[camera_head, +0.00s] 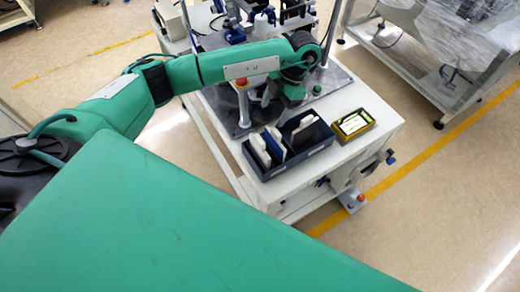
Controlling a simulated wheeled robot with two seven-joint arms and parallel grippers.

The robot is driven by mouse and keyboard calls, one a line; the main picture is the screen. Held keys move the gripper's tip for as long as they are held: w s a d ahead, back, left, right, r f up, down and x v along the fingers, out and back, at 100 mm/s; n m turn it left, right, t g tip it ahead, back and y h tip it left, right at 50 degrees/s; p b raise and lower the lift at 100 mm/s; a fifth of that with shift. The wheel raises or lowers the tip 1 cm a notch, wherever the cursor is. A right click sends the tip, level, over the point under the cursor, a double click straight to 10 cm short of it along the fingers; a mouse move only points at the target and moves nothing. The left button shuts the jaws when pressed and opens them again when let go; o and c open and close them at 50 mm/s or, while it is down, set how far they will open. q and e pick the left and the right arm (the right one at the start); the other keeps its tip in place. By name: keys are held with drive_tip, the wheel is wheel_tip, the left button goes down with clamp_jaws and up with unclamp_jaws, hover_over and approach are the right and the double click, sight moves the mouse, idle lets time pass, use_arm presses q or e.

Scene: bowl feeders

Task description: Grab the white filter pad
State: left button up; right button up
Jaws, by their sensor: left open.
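White filter pads (260,151) stand on edge in the left part of a dark grey bin (312,151) on the machine table. A thin blue piece stands beside them, and more white shows in the bin's right part. My left gripper (272,98) hangs from the wrist, above and behind the bin over the dark plate. It is open and apart from the pads; its fingertips are small and partly hidden. My right gripper is out of view.
A yellow-and-black box (352,124) sits right of the bin on the white table (375,112). A red knob (241,83) on a post stands left of my gripper. Machine parts (262,18) crowd the back. A metal-framed, clear-covered station (440,45) stands at right.

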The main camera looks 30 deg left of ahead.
use_arm(q)
drive_tip(key=p, duration=0.1)
hover_over(261, 139)
drive_tip(key=w, duration=0.3)
wheel_tip(261, 139, down, 6)
drive_tip(key=s+f+p, duration=0.2)
drive_tip(key=f+p, duration=0.1)
drive_tip(key=shift+s+d+p, duration=0.15)
drive_tip(key=shift+s+p, duration=0.1)
drive_tip(key=shift+p, duration=0.05)
drive_tip(key=shift+s+f, duration=0.15)
drive_tip(key=shift+f, duration=0.55)
drive_tip(key=shift+c, duration=0.7)
drive_tip(key=c, duration=1.2)
drive_tip(key=shift+r, duration=0.1)
